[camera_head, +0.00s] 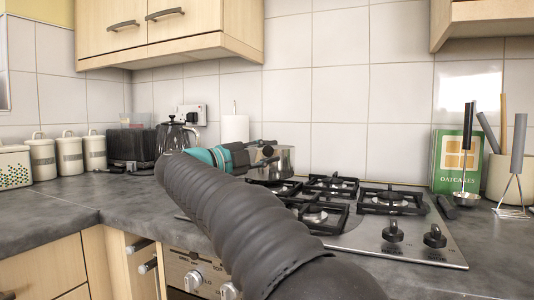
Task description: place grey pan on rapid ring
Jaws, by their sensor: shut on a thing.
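The grey pan (285,160), a shiny metal pan, shows at the back left of the gas hob (440,247), partly hidden by my gripper. My gripper (268,151) is dark with a teal part and is shut on the pan at its near left side. The hob has several rings under black supports, among them a back ring (333,184), a right ring (390,197) and a front ring (313,214). The pan appears at or just above the back left supports; I cannot tell whether it touches. Which ring is the rapid ring is not clear.
A glass kettle (177,137), a black toaster (130,146) and white canisters (69,155) stand at the left. A paper roll (235,128) stands behind my gripper. An oatcakes box (456,160) and upright utensils are at the right. My arm hides part of the worktop.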

